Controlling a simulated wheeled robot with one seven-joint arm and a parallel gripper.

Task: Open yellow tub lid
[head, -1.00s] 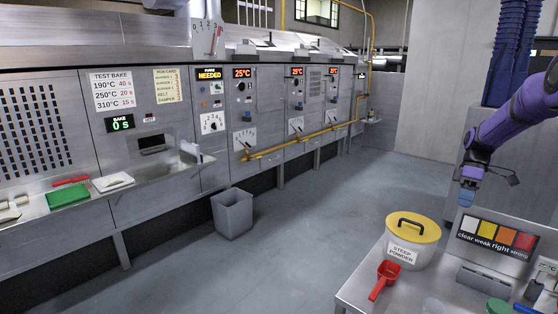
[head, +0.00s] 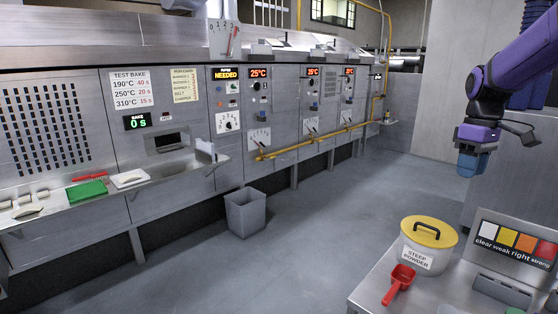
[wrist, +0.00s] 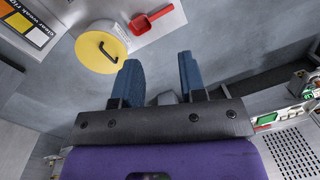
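The steep powder tub (head: 429,256) is white with a "STEEP POWDER" label and stands on the metal bench at the lower right of the head view. Its yellow lid (head: 415,229) with a dark arched handle (head: 435,225) is on top. The lid also shows in the wrist view (wrist: 90,55), with its handle (wrist: 108,52). My gripper (head: 473,165) hangs in the air above and to the right of the tub, apart from it. In the wrist view, the two blue fingers (wrist: 160,80) are spread with nothing between them.
A red scoop (head: 399,284) lies on the bench (head: 370,293) in front of the tub. A colour chart (head: 515,245) stands to the tub's right. A grey bin (head: 246,214) is on the floor near the oven line. The floor between is clear.

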